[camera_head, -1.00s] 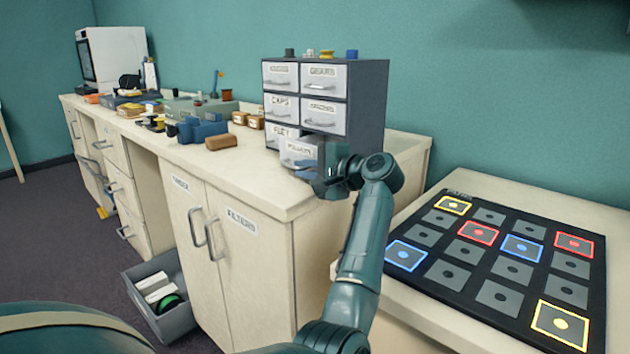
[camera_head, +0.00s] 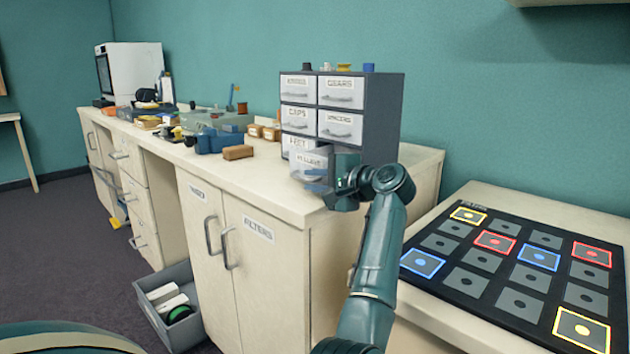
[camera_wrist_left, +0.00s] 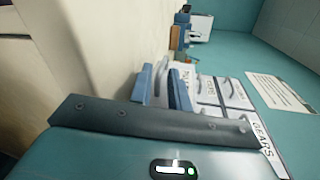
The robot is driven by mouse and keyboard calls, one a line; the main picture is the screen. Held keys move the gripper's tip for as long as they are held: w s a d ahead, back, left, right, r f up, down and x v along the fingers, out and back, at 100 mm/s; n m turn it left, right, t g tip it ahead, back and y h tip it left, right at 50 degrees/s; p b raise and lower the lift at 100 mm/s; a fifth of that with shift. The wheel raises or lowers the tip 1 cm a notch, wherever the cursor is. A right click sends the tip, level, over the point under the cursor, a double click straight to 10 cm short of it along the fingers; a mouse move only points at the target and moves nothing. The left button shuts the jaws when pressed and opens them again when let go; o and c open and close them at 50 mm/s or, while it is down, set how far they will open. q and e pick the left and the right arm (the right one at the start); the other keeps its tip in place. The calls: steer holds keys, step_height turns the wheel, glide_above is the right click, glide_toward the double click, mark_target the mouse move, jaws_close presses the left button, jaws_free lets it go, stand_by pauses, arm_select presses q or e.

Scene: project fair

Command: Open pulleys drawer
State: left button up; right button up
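The pulleys drawer (camera_head: 309,160) is the bottom right drawer of the small dark grey cabinet (camera_head: 384,115). It is partly pulled out, its front standing forward of the drawers above. My left gripper (camera_head: 320,182) is at its front, with its fingers at the handle. In the left wrist view, the two blue fingers (camera_wrist_left: 162,86) stand either side of the light grey handle (camera_wrist_left: 161,74), close upon it. The pulleys label (camera_wrist_left: 185,86) shows beside them. The exact finger contact is small and partly hidden. My right gripper is in neither view.
Other cabinet drawers, such as gears (camera_head: 341,92) and spacers (camera_head: 340,127), are shut. A brown block (camera_head: 238,152) and blue items (camera_head: 213,141) lie left on the worktop (camera_head: 275,190). A dark board with coloured squares (camera_head: 510,275) lies at right.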

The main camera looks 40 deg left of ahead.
arm_select(q)
steer(key=v, duration=1.3)
steer(key=shift+p, duration=0.3)
steer(key=shift+s, duration=0.15)
